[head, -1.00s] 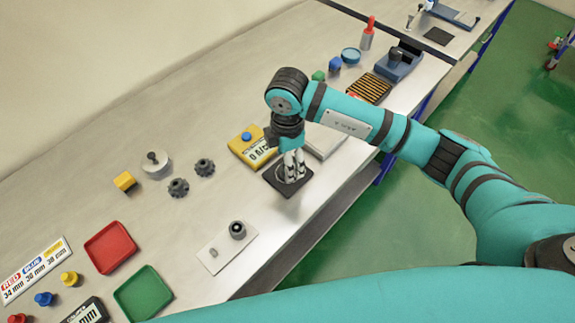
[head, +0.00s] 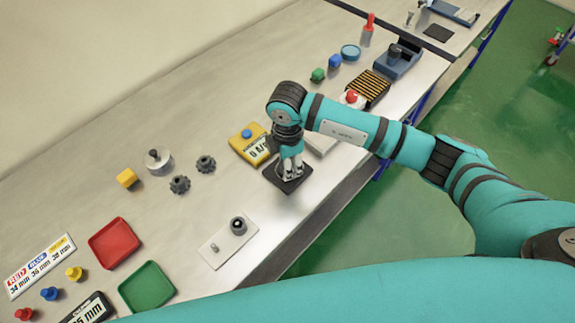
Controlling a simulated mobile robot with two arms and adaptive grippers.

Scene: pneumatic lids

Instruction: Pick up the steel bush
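A grey hollow cylinder (head: 238,226), which looks like the steel bush, stands upright on a pale plate (head: 222,251) near the bench's front edge. A small grey pin (head: 214,247) stands beside it on the same plate. My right gripper (head: 293,175) points down over a dark square pad (head: 270,174), to the right of and beyond the plate. It is clear of the cylinder. Its fingers look close together, but whether anything is between them is too small to tell. My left gripper is not in view.
Two dark knobbed parts (head: 180,185) (head: 206,164), a round grey weight (head: 158,161) and a yellow block (head: 127,178) lie further left. Red (head: 113,243) and green (head: 147,287) trays are nearer. Bench around the plate is clear.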

